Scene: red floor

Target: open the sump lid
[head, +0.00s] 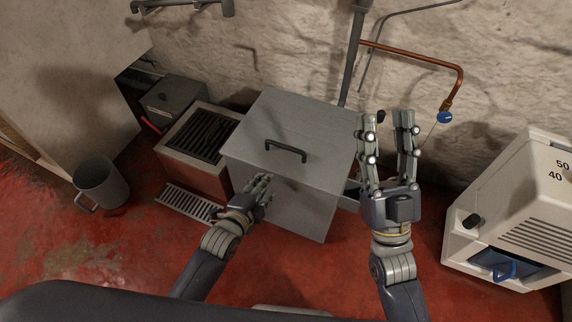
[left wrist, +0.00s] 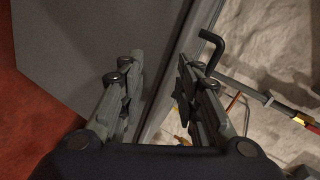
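The sump is a grey metal box in the middle of the head view, with its flat grey lid (head: 265,110) lying closed on top. A black bar handle (head: 286,150) sits near the lid's front edge; it also shows in the left wrist view (left wrist: 211,48). My left gripper (head: 264,182) is at the box's front face, below the handle and apart from it. In the left wrist view its fingers (left wrist: 158,75) are spread and empty, with the box's edge between them. My right gripper (head: 386,118) is open and empty, pointing up by the box's right side.
A red box with a dark grate (head: 205,134) stands just left of the sump. A floor grating (head: 187,203) and a grey bucket (head: 101,184) are further left. A white machine (head: 515,210) stands at the right. A copper pipe (head: 420,55) and stone wall are behind.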

